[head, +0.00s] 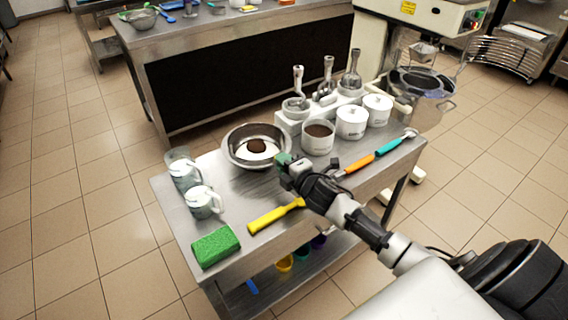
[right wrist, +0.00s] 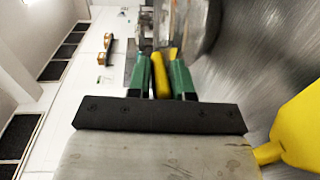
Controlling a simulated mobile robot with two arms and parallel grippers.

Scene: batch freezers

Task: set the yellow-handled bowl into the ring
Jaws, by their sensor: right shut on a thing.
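The steel bowl (head: 232,158) is at the far side of the metal cart, with a pale inside and a brown mound in it. My right gripper (head: 284,165) is at its near right side. In the right wrist view, the green fingertips (right wrist: 165,82) are shut on a yellow handle (right wrist: 161,74), with the curved steel wall (right wrist: 200,25) just beyond. The handle is hidden in the head view. I cannot tell whether the bowl touches the cart. A round, dark-rimmed fixture (head: 420,84) below the mixer looks like the ring. My left gripper is not in view.
On the cart (head: 240,200) are a green sponge (head: 216,247), a yellow tool (head: 270,217), clear jugs (head: 204,203), an orange-and-teal-handled tool (head: 388,147), a brown-filled tub (head: 318,138) and white lidded tubs (head: 352,122). Upright steel utensils (head: 327,82) stand behind them.

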